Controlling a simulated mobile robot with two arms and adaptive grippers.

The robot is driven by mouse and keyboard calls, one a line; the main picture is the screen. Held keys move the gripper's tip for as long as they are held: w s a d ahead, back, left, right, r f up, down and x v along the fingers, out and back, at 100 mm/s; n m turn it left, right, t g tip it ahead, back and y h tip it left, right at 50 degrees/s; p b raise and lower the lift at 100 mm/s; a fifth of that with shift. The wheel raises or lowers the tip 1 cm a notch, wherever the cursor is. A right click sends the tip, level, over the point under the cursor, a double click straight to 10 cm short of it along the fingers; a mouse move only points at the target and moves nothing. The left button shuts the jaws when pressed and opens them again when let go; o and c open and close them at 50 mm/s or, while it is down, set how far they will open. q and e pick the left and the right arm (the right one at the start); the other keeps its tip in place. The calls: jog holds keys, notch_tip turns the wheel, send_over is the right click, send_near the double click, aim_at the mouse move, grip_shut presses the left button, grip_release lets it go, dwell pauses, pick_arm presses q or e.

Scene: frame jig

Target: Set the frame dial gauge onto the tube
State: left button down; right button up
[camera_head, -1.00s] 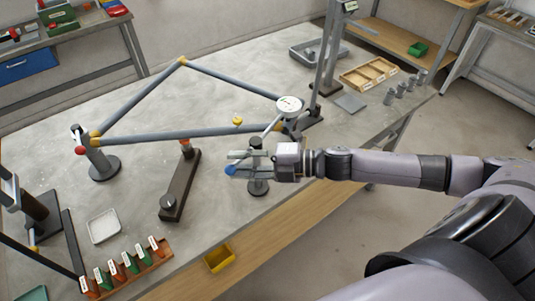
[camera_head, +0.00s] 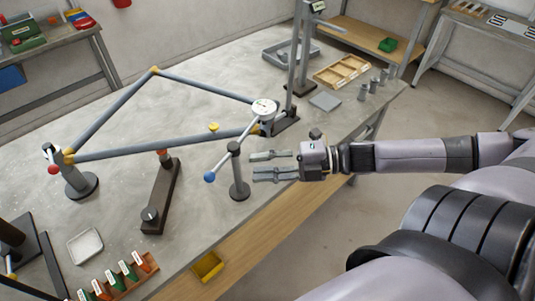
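The dial gauge (camera_head: 264,108) has a round white face. It is at the upper end of a slanted arm with a blue knob (camera_head: 209,177) at its lower end, on a stand with a round dark base (camera_head: 239,191). The gauge appears over the right end of the grey front tube (camera_head: 165,144) of the triangular frame; I cannot tell whether it touches. My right gripper (camera_head: 271,165) is just right of the stand post, its two fingers apart and pointing left, with nothing between them. My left gripper is not in view.
A red-tipped clamp post (camera_head: 79,180) supports the frame's left corner. A dark bar fixture (camera_head: 163,190) stands in front of the tube. A white tray (camera_head: 85,246), a yellow bin (camera_head: 208,267) and a wooden compartment tray (camera_head: 342,70) are around. The table's front edge is below my gripper.

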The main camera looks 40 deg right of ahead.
jog(key=shift+s+d, duration=0.3)
jog(key=shift+r, duration=0.1)
dwell(0.4)
